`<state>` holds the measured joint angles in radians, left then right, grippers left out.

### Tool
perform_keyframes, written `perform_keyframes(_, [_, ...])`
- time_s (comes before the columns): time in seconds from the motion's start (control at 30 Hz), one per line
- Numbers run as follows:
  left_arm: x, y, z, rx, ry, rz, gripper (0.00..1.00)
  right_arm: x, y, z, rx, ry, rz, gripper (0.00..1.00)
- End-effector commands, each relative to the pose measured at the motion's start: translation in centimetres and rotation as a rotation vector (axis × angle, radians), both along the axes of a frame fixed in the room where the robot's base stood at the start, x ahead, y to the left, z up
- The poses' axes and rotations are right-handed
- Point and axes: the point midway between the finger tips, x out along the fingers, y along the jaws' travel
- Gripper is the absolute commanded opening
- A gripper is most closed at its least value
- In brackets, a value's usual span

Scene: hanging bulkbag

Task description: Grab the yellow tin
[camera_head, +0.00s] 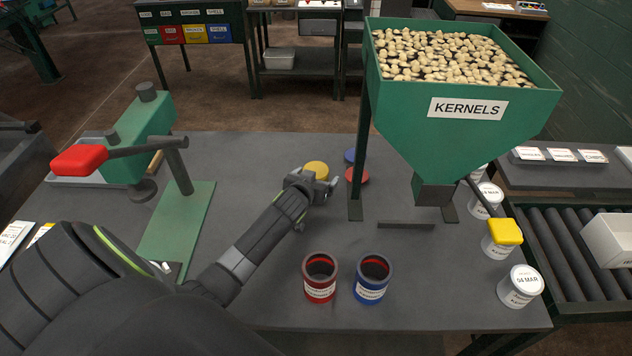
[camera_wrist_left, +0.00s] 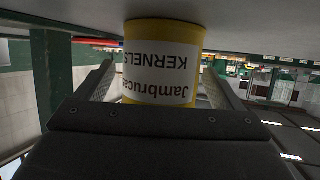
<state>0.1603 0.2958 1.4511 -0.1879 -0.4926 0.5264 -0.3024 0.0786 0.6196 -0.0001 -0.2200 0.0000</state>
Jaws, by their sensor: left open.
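The yellow tin (camera_head: 317,169) stands on the grey table, its yellow top showing just beyond my left gripper (camera_head: 320,187). In the left wrist view, which is upside down, the yellow tin (camera_wrist_left: 163,75) has a white label reading "Jambruca... KERNELS". There the two fingers of my left gripper (camera_wrist_left: 160,82) stand apart on either side of the tin. The gripper is open; I cannot tell whether a finger touches the tin. The tin's lower part is hidden by the gripper in the head view. My right gripper is not in view.
A blue lid (camera_head: 350,156) and a red lid (camera_head: 357,175) lie right of the tin, close to the green hopper (camera_head: 440,125). An open red tin (camera_head: 320,280) and an open blue tin (camera_head: 371,280) stand in front. A green press (camera_head: 150,130) stands left.

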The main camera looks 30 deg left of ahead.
Motion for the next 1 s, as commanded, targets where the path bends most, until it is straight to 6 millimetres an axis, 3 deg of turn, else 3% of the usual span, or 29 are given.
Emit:
perform_keyframes(0.17, [0.0, 0.0, 0.0, 0.000, 0.000, 0.000, 0.89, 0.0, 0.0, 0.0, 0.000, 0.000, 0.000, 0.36])
perform_keyframes(0.57, [0.0, 0.0, 0.0, 0.000, 0.000, 0.000, 0.37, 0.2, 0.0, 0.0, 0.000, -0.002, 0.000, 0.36])
perform_keyframes(0.83, [0.0, 0.0, 0.3, 0.000, -0.002, 0.000, 0.37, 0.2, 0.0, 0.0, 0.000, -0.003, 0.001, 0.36])
perform_keyframes(1.0, [0.1, 0.0, 2.3, 0.001, -0.006, 0.000, 0.37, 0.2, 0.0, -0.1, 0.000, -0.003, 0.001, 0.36])
